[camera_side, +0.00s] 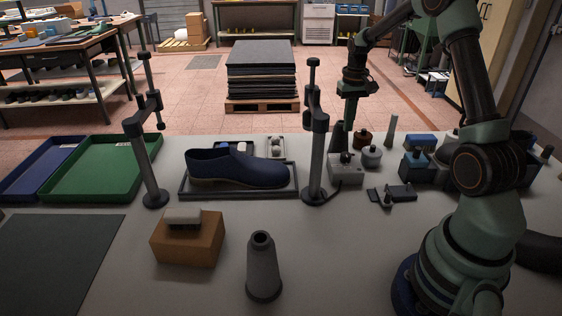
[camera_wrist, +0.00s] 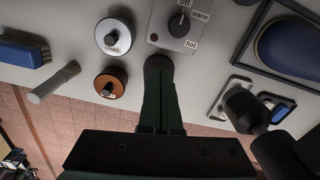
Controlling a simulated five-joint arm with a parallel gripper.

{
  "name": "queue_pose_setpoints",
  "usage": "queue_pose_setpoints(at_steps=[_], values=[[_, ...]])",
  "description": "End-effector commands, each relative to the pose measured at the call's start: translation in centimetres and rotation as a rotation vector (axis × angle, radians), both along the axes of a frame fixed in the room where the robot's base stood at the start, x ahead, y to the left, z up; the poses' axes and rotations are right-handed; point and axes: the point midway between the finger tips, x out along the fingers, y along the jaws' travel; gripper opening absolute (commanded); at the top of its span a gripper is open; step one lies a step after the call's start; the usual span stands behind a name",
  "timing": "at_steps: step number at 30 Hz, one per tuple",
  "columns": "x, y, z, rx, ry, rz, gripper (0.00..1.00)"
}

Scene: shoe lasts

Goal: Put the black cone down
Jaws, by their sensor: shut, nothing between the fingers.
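A small black cone (camera_side: 338,136) stands upright on the bench just behind the grey heater box. My gripper (camera_side: 349,121) points down directly beside it, to its right in the side view, with its lower end close to the box and the cone. In the wrist view, my gripper (camera_wrist: 158,80) shows its dark green fingers together, shut and empty. A dark rounded shape lies beyond the fingertips there; I cannot tell whether it is the cone's base.
The grey heater box (camera_side: 346,171) with a dial is very near my gripper. A brown-lidded jar (camera_side: 363,139) and grey jar (camera_side: 372,155) stand right. A blue shoe (camera_side: 235,167) lies left between two posts. A larger dark grey cone (camera_side: 262,268) stands in front.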

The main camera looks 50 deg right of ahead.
Motion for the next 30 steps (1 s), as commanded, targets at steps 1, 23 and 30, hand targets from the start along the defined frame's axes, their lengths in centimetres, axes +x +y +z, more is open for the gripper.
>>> queue_pose_setpoints(at_steps=[1, 23, 30], values=[[-0.1, 0.0, -1.0, 0.002, 0.003, 0.0, 0.0], [0.0, 0.0, -7.6, 0.0, 0.0, 0.0, 0.0], [0.3, -0.2, -7.6, -0.001, -0.001, 0.0, 0.0]])
